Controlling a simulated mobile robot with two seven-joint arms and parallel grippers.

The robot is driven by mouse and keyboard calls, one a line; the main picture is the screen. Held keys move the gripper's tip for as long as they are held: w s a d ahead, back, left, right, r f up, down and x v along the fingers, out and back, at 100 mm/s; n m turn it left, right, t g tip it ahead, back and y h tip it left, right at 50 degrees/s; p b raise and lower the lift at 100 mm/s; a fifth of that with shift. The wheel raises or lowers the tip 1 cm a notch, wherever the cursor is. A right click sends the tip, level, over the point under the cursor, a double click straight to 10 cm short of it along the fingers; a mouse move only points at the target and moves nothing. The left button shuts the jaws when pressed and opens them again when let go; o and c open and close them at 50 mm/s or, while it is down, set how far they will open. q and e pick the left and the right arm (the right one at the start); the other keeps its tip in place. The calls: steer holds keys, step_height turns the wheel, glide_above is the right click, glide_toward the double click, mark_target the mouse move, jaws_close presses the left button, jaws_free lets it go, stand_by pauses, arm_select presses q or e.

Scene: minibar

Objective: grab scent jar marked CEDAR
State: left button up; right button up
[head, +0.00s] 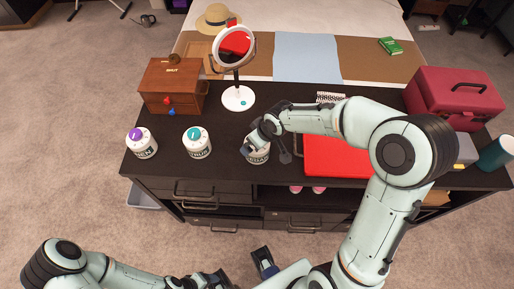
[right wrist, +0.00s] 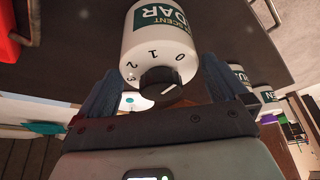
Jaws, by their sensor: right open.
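The CEDAR jar (head: 258,157) is a white cylinder on the dark counter, mostly hidden by my right gripper in the head view. In the right wrist view the jar (right wrist: 155,38) shows a green label reading "DAR", a dial marked 0 to 3 and a black knob (right wrist: 160,83). My right gripper (right wrist: 165,88) is open, its blue fingers either side of the jar's knob end; whether they touch it is unclear. In the head view this gripper (head: 265,143) is over the jar. My left gripper (head: 210,281) is at the bottom edge, partly cut off.
A purple-topped jar (head: 142,148) and a teal-topped jar (head: 198,149) stand to the left. Behind are a wooden box (head: 165,84) and a round mirror (head: 236,68). A red flat item (head: 325,160) lies right of the CEDAR jar; a dark red case (head: 455,95) stands far right.

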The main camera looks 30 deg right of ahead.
steer(key=shift+w+f, duration=0.15)
steer(key=shift+f, duration=0.25)
steer(key=c, duration=0.9)
steer(key=shift+r, duration=0.1)
